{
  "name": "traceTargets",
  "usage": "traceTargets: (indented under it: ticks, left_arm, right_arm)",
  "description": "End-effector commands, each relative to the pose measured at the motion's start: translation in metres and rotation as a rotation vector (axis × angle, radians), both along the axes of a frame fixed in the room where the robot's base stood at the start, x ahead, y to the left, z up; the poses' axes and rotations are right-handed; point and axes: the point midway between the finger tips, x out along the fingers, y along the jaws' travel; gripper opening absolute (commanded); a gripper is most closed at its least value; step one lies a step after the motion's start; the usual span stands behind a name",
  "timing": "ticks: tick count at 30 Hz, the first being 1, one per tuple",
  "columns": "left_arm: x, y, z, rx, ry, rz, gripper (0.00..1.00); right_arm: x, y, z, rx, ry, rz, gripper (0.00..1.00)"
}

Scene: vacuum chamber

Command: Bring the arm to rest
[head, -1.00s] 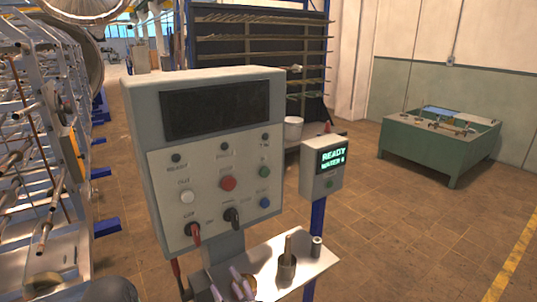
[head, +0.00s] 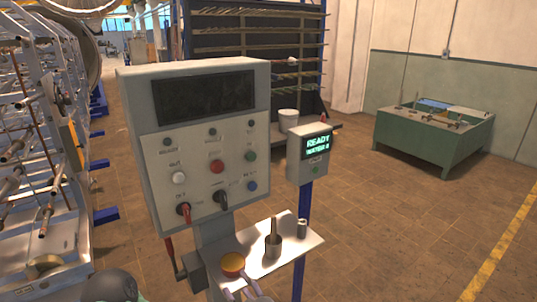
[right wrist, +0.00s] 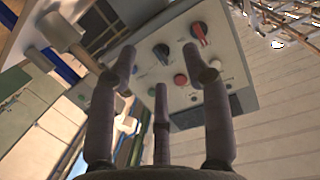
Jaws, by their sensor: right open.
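My right gripper (head: 244,291) shows only by its finger ends at the bottom edge of the head view, in front of the small shelf. In the right wrist view its three dark fingers (right wrist: 160,72) are spread apart with nothing between them. Beyond them the grey control box (right wrist: 218,65) appears upside down with its knobs and buttons. In the head view the control box (head: 140,150) stands at centre left, with a dark blank screen, several buttons, a red-handled switch (head: 184,211) and a black-handled switch (head: 221,199). My left gripper is out of view.
The shelf (head: 296,249) holds an orange-topped round piece (head: 232,263), a cup with a stick (head: 273,245) and a small metal cylinder (head: 302,229). A small display box (head: 310,152) reads READY. A metal rack (head: 50,180) stands left, a green table (head: 425,140) right. Floor between is clear.

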Motion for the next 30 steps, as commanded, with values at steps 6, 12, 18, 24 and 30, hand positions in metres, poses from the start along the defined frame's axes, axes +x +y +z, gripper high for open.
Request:
traceTargets:
  ticks: [6, 12, 18, 24, 30]
  left_arm:
    - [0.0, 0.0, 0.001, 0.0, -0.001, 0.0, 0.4]
    - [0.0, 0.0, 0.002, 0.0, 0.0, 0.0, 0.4]
    - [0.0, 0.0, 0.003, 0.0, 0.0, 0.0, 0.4]
    - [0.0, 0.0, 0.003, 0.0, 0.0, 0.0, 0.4]
    - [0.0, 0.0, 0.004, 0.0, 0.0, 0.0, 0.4]
  right_arm:
    - [0.012, -0.022, -0.06, -0.039, 0.163, -0.042, 0.49]
    - [0.014, -0.056, -0.142, -0.073, 0.396, -0.101, 0.49]
    - [-0.003, -0.092, -0.223, -0.085, 0.641, -0.167, 0.49]
    - [-0.039, -0.124, -0.296, -0.075, 0.89, -0.233, 0.49]
    - [-0.09, -0.148, -0.359, -0.045, 1.139, -0.295, 0.49]
